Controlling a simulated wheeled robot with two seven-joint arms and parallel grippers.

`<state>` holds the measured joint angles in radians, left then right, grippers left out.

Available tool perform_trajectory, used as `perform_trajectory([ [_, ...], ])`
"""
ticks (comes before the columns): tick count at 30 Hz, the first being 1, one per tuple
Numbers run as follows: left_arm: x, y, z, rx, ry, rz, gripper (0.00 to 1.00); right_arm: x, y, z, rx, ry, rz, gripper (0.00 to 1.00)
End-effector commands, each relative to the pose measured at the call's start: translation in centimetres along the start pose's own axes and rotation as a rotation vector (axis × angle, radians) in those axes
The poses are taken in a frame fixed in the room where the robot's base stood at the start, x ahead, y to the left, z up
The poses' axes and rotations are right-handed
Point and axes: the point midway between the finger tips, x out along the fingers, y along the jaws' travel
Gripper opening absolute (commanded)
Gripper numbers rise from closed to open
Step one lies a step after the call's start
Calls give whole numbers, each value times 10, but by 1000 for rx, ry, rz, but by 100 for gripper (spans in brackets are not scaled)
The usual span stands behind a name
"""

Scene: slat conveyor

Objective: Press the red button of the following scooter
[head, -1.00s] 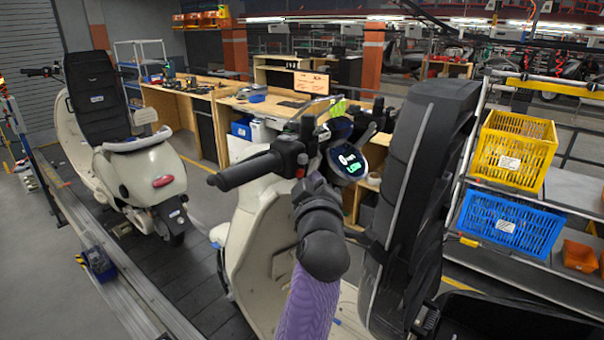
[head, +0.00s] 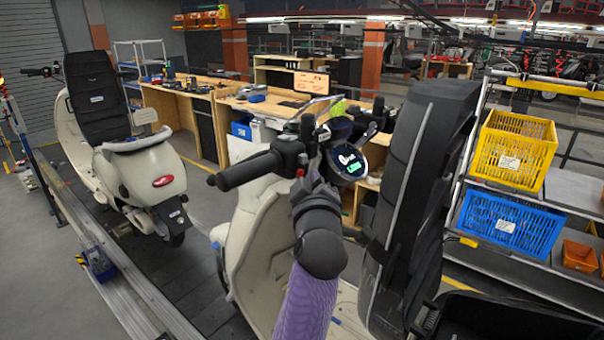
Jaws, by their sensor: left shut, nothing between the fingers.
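The near cream scooter (head: 262,235) stands on the slat conveyor, with its handlebar toward me. Its black handlebar grip (head: 245,171) points left, and a small red button (head: 300,172) shows on the dark switch housing (head: 288,150). A round lit display (head: 350,161) is to the right. My left gripper (head: 312,186) is at the end of the purple-sleeved arm, just below and right of the red button. It is shut and empty. Its fingertips are dark against the dark housing, so I cannot tell whether they touch. My right gripper is not in view.
Another cream scooter (head: 150,178) stands ahead on the dark slats (head: 165,265), beside a metal rail (head: 125,295). The near scooter's tall black seat (head: 420,190) blocks the right side. A rack with a yellow crate (head: 513,150) and a blue crate (head: 505,222) is farther right.

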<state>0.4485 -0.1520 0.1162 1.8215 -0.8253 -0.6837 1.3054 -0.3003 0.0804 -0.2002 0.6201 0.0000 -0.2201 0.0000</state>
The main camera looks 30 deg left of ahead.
Motion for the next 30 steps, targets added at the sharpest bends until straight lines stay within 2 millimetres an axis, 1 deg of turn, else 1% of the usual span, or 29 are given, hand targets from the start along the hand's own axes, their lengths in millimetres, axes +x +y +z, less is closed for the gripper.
perform_trajectory([
  [4, 3, -2, -3, 1, 1, 0, 0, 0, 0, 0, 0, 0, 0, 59],
  [30, 8, -6, -6, 1, 0, -2, 0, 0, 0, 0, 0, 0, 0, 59],
])
